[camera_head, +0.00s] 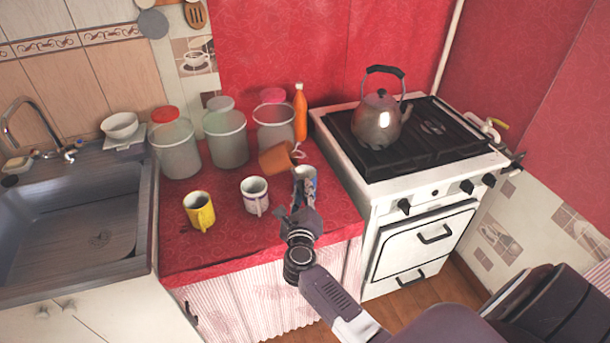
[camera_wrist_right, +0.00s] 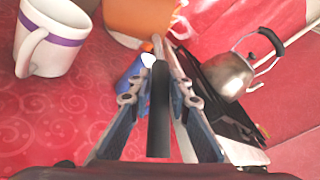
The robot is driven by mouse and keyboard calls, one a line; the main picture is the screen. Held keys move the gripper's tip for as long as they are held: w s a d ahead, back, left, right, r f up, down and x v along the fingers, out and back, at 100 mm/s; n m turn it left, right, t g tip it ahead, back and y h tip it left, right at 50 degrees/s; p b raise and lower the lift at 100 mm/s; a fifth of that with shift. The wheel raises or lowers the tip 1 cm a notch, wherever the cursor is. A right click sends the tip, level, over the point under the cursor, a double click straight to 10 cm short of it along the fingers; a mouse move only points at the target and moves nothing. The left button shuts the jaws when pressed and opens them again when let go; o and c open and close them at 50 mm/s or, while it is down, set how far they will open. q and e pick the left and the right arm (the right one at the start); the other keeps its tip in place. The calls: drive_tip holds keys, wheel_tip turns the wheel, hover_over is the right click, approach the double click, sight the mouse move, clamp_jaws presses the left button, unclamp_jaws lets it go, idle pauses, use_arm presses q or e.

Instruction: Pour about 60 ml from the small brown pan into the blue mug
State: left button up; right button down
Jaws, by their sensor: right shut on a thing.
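The small brown pan (camera_head: 276,159) is tilted above the back right of the red counter. It also shows, orange-brown and cut off, at the top of the right wrist view (camera_wrist_right: 138,14). My right gripper (camera_head: 303,192) is shut on a dark bar, apparently the pan's handle (camera_wrist_right: 159,115). The blue mug (camera_wrist_right: 129,77) is mostly hidden behind the fingers in the wrist view. In the head view its pale upper part (camera_head: 305,171) shows just beyond the gripper, right of the pan. I cannot tell whether liquid is flowing. My left gripper is not in view.
A yellow mug (camera_head: 200,212) and a white mug with a purple band (camera_head: 255,196) stand left of the gripper. Several jars (camera_head: 226,142) and an orange bottle (camera_head: 300,113) stand behind. A kettle (camera_head: 377,120) sits on the stove at right; a sink (camera_head: 75,240) is at left.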

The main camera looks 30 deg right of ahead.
drive_tip(key=shift+w+f+m+b, duration=0.1)
drive_tip(key=shift+f+m+b, duration=0.4)
drive_tip(key=shift+b, duration=0.5)
